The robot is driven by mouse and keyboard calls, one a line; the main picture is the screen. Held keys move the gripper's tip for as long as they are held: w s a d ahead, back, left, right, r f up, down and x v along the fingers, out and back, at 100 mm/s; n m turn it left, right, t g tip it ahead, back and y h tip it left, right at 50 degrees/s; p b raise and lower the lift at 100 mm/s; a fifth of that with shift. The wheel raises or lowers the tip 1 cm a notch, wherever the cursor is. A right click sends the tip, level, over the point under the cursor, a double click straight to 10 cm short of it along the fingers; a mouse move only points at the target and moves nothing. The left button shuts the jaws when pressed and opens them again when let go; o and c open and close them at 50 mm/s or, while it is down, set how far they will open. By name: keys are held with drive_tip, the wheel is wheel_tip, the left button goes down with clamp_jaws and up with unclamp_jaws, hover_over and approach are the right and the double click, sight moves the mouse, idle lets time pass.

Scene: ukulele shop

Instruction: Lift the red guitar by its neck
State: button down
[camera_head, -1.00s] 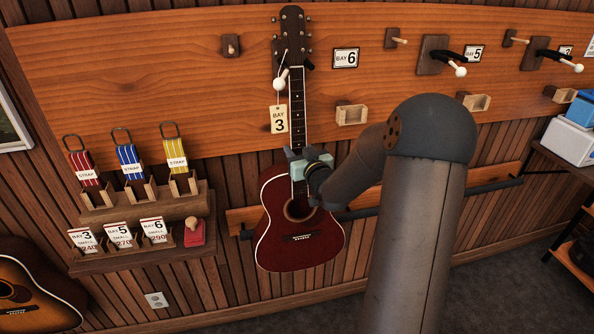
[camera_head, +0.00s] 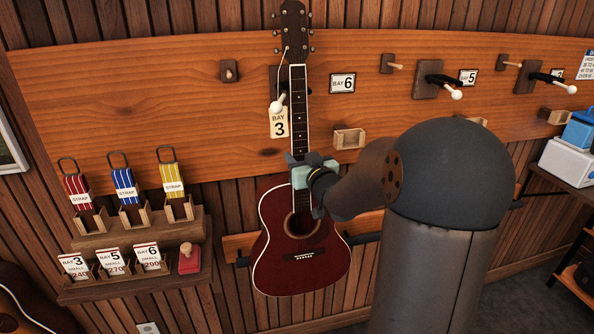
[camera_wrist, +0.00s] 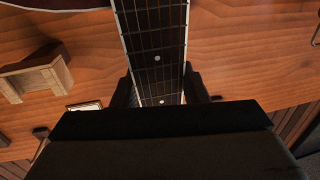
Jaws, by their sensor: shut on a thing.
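The red guitar (camera_head: 275,262) is upright in front of the wall, with its dark headstock (camera_head: 292,30) above the wall hanger's white-tipped arm (camera_head: 277,105). My gripper (camera_head: 301,176) is shut on the lower neck, just above the body. In the wrist view my gripper (camera_wrist: 158,95) has a dark finger on either side of the fretted neck (camera_wrist: 150,40). A cream BAY 3 tag (camera_head: 278,123) hangs by a string from the headstock. The hanger is partly hidden by the neck, so I cannot tell whether they touch.
A shelf at left holds red, blue and yellow straps (camera_head: 126,185) and price cards (camera_head: 113,262). A small wooden holder (camera_head: 348,139) and the BAY 6 sign (camera_head: 342,83) are right of the neck.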

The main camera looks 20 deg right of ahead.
drive_tip(key=s+a+r, duration=0.2)
drive_tip(key=s+r, duration=0.4)
drive_tip(key=s, duration=0.4)
drive_tip(key=shift+s+r+b, duration=0.2)
drive_tip(key=shift+s+b, duration=0.05)
drive_tip(key=shift+b, duration=0.1)
drive_tip(key=c, duration=1.4)
unclamp_jaws()
clamp_jaws()
drive_tip(key=shift+d, duration=0.1)
